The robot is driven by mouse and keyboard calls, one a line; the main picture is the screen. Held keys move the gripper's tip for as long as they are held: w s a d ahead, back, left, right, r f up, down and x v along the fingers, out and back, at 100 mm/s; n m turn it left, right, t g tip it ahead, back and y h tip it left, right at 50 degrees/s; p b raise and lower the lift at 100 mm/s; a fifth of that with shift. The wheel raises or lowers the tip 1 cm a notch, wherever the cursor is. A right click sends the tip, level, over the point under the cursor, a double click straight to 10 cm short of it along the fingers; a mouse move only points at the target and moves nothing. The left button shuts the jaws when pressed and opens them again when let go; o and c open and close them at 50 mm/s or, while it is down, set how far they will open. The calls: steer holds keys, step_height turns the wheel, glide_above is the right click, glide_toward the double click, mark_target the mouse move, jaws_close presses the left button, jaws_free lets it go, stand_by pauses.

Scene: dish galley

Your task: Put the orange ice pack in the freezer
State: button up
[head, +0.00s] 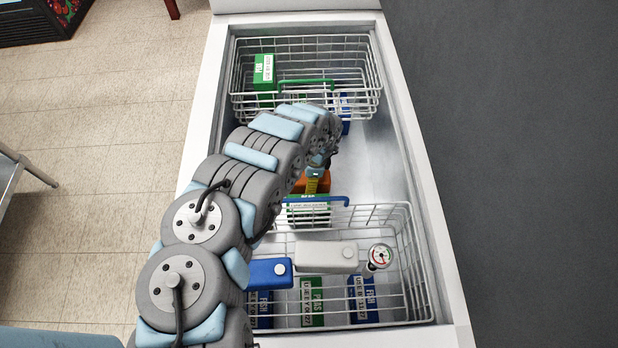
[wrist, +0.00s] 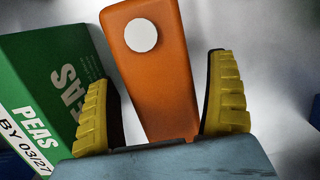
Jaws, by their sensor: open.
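The orange ice pack (head: 298,186) is inside the open chest freezer, in the gap between the two wire baskets. It shows in the wrist view (wrist: 160,88) as an orange block with a round white cap. My gripper (head: 317,180) is low over it, with its yellow fingers (wrist: 160,78) open on either side of the pack. A narrow gap shows between the pack and each finger. The freezer (head: 440,240) has a white rim and pale inner walls. In the head view my arm and gripper hide part of the pack.
A green peas box (wrist: 45,85) stands close to the left finger. The near basket (head: 408,225) holds a blue pack (head: 268,273), a white pack (head: 326,256), a dial gauge (head: 380,256) and boxes. The far basket (head: 372,70) holds a green box (head: 264,75). Bare freezer floor lies to the right.

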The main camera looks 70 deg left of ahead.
step_height(320, 180, up, 12)
steer(key=w+p, duration=0.1)
steer(key=p, duration=0.3)
steer(key=shift+w+d+p, duration=0.3)
steer(key=shift+w+p, duration=0.05)
steer(key=shift+p, duration=0.05)
steer(key=shift+r, duration=0.1)
stand_by(0.4)
